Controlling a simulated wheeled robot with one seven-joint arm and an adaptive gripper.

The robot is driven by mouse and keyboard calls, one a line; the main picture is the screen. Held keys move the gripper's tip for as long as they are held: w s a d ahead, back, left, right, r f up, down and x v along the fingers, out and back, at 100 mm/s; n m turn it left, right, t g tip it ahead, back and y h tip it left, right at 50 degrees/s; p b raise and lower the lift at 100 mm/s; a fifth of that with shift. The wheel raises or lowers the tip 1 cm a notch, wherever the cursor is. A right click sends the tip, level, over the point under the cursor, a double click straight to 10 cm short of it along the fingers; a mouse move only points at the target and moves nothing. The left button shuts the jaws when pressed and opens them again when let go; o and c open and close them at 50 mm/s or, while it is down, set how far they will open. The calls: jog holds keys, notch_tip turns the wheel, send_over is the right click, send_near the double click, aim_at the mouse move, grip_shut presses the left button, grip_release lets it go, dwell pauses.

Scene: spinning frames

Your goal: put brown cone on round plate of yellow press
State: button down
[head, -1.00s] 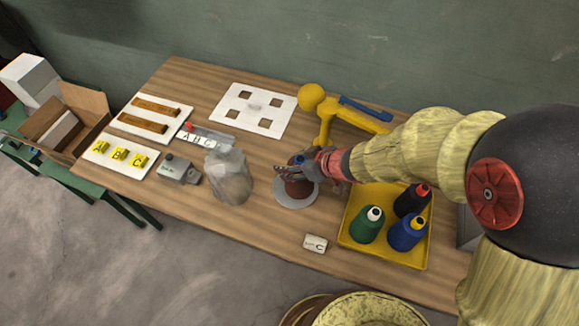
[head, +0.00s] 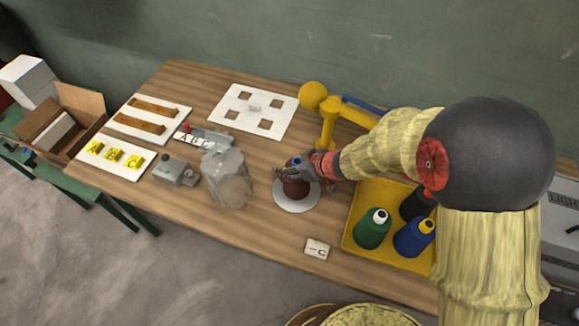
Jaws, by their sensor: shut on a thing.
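The brown cone (head: 296,188) is over the round grey plate (head: 297,205) of the yellow press. My gripper (head: 287,169) is shut on the upper part of the cone, and its fingers hide the cone's top. The cone looks upright near the plate's middle; I cannot tell whether its base touches the plate. The yellow press (head: 327,125) stands behind, with a yellow ball on its left end and a blue bar on top. My arm hides part of its right side.
A yellow tray (head: 350,241) at right holds a green cone (head: 373,230), a blue cone (head: 413,238) and a dark cone partly behind my arm. A cloudy bag (head: 226,178) stands left of the plate. A small white card (head: 317,249) lies in front. The wood between them is clear.

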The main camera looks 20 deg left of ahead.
jog(key=shift+r, duration=0.15)
jog(key=c, duration=0.7)
grip_release()
jog(key=shift+f, duration=0.2)
jog(key=shift+r, duration=0.25)
jog(key=p+v, duration=0.5)
jog(key=v, duration=0.7)
jog(key=shift+f, duration=0.1)
